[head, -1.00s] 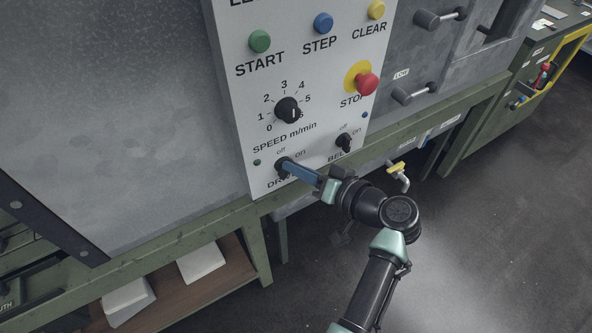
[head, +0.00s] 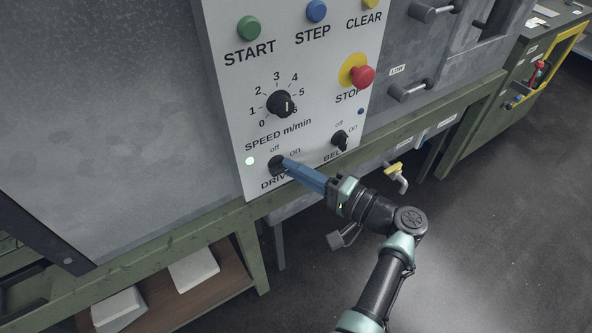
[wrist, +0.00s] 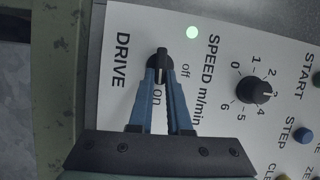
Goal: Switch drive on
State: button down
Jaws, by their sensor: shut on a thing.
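The drive switch (head: 277,166) is a black rotary knob low on the white control panel, with "off" and "on" marked around it. It shows closer in the wrist view (wrist: 162,54), with its handle in line with the "on" mark. My gripper (head: 285,165) reaches it from the lower right, and its blue fingers are shut on the knob. In the wrist view the fingertips (wrist: 161,72) sit on both sides of the handle and partly hide it. The lamp (head: 250,161) beside the drive switch glows pale green; it is also bright in the wrist view (wrist: 192,32).
The belt switch (head: 340,140) is close to the right of my gripper. Above are the speed knob (head: 281,103), the red stop button (head: 363,77) and the green start button (head: 249,28). A yellow-handled valve (head: 394,170) hangs below the green frame. Open floor lies to the right.

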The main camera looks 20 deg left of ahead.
jog(key=shift+f+m, duration=0.1)
jog(key=shift+m, duration=0.4)
jog(key=c, duration=0.9)
grip_release()
jog(key=shift+o, duration=0.2)
jog(key=v, duration=1.3)
jog(key=shift+f, duration=0.25)
